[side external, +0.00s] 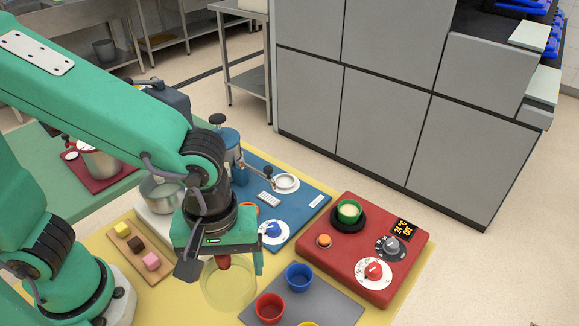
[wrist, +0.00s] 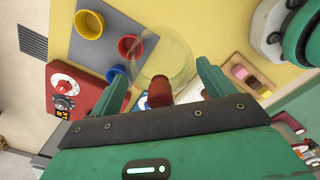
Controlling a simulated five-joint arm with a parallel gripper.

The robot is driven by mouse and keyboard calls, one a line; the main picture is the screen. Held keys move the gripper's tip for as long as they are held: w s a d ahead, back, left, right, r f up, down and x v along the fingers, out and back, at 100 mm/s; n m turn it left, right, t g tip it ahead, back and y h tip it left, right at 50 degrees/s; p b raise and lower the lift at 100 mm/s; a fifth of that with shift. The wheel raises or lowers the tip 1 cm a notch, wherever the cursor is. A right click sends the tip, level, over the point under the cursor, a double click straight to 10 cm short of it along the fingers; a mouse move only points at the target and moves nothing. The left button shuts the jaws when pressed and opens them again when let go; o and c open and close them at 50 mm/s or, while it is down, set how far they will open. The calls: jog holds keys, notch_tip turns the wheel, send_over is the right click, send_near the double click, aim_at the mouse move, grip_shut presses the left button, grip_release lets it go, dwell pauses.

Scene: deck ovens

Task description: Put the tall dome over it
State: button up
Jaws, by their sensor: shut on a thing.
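A clear, pale see-through dome (side external: 229,288) with a dark red knob (side external: 223,263) is under my gripper (side external: 225,258). In the wrist view the knob (wrist: 159,94) is between the fingers of my gripper (wrist: 163,85), and the dome (wrist: 168,52) hangs beyond it. My gripper is shut on the knob. The dome is over the yellow mat; whether it touches the mat I cannot tell. A green cup with pale contents (side external: 348,210) stands on a black round plate on the red heater unit (side external: 325,253), right of my gripper.
A grey tray (side external: 335,309) with a blue cup (side external: 299,277) and a red cup (side external: 270,308) lies right of the dome. A wooden board (side external: 160,276) with small coloured cubes is at left. A blue board (side external: 300,228) with a lever machine (side external: 226,140) is behind.

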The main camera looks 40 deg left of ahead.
jog(key=w+d+n, duration=0.2)
jog(key=w+n, duration=0.1)
jog(key=w, duration=1.2)
jog(key=w+d+r+n, duration=0.1)
jog(key=w+d+n, duration=0.1)
jog(key=w, duration=1.3)
jog(key=shift+w+d+n, duration=0.2)
jog(key=shift+w+n, duration=0.1)
jog(key=shift+n, duration=0.2)
jog(key=shift+f, duration=0.1)
jog(key=shift+f, duration=3)
jog(key=shift+f, duration=0.15)
jog(key=o, duration=0.8)
